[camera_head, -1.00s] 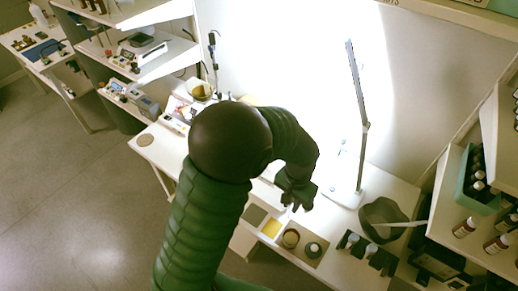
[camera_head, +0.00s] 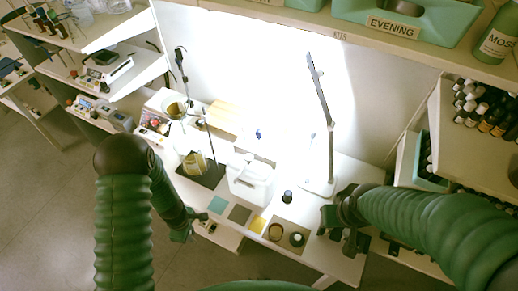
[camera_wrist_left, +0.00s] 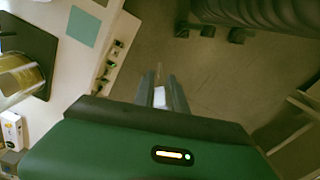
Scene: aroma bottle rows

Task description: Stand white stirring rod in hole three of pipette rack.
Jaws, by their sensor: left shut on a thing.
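My left gripper (camera_head: 186,236) is low at the front left edge of the white table in the head view. In the left wrist view its two fingers (camera_wrist_left: 160,92) are shut on a small white piece, the white stirring rod (camera_wrist_left: 159,97), seen nearly end-on. A thin pale tip shows beyond the fingers; most of the rod is hidden. A narrow pale strip with several dark and green spots (camera_wrist_left: 109,65) lies beside the gripper; I cannot tell whether it is the pipette rack. My right gripper (camera_head: 338,230) is over the table's right part, its jaws unclear.
Coloured square mats (camera_head: 239,214), a white container (camera_head: 250,180) and a lamp (camera_head: 330,150) stand on the table. A dark stand base (camera_head: 205,174) with an amber vessel is at the left. Bottle shelves (camera_head: 485,100) rise at the right. Open floor lies left of the table.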

